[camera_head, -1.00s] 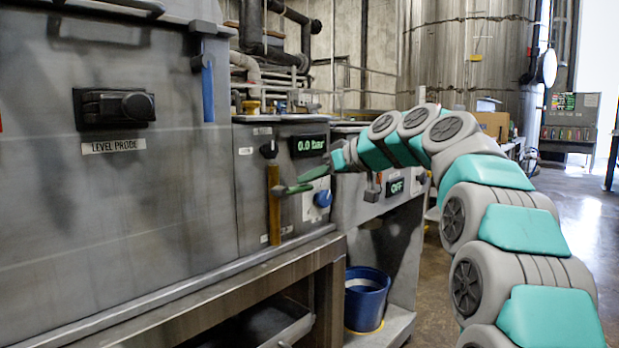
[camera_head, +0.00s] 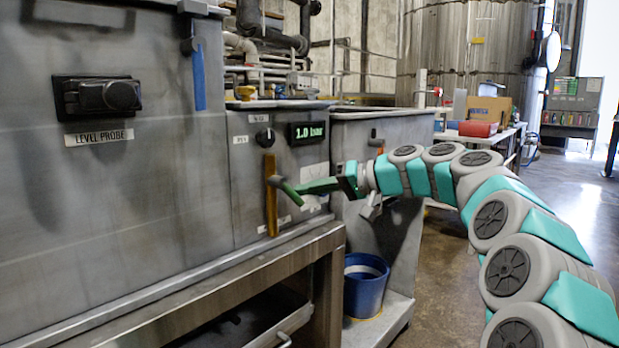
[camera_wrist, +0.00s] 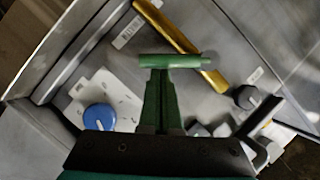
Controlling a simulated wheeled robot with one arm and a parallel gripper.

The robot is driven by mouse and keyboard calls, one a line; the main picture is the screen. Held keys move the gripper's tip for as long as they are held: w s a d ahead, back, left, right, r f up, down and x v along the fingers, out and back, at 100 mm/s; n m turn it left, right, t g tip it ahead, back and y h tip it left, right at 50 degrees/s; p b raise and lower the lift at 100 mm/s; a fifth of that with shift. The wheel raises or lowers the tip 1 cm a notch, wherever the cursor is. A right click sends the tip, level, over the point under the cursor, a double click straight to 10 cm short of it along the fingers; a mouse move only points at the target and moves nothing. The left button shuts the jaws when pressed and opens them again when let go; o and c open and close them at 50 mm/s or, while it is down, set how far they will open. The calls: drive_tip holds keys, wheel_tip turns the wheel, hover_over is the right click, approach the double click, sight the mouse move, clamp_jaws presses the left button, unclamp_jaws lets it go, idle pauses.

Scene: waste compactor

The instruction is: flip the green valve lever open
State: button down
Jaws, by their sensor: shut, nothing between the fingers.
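The green valve lever (camera_head: 288,193) juts from the upright yellow strip (camera_head: 271,214) on the grey panel, and points down and to the right in the head view. In the wrist view the lever (camera_wrist: 184,61) lies crosswise over the yellow strip (camera_wrist: 166,25). My gripper (camera_head: 306,188) is shut and empty, reaching in from the right. Its green fingers (camera_wrist: 161,78) end right at the lever; whether they touch it I cannot tell. A display (camera_head: 308,132) above reads 1.0 bar.
A black knob (camera_head: 265,137) sits above the strip. A blue knob (camera_wrist: 99,117) shows beside my fingers in the wrist view. A blue bucket (camera_head: 365,290) stands below right. A metal ledge (camera_head: 290,248) runs under the panel. Open floor lies at the right.

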drive_tip(key=f+m+y, duration=0.1)
drive_tip(key=s+a+f+m+y+p, duration=0.1)
drive_tip(key=m, duration=0.1)
drive_tip(key=shift+s+g, duration=0.1)
drive_tip(key=shift+g, duration=0.3)
drive_tip(key=shift+s+a+f+m+y+p, duration=0.2)
drive_tip(key=shift+f+m+y, duration=0.1)
drive_tip(key=shift+m, duration=0.3)
drive_tip(key=shift+s+a+f+m+y+p, duration=0.15)
drive_tip(key=shift+s+f+m+y, duration=0.15)
drive_tip(key=shift+m, duration=0.3)
drive_tip(key=shift+s+a+f+m+y+p, duration=0.1)
drive_tip(key=shift+s+a+f+m+y, duration=0.15)
drive_tip(key=shift+m, duration=0.35)
drive_tip(key=shift+w, duration=0.1)
drive_tip(key=shift+d+r, duration=0.1)
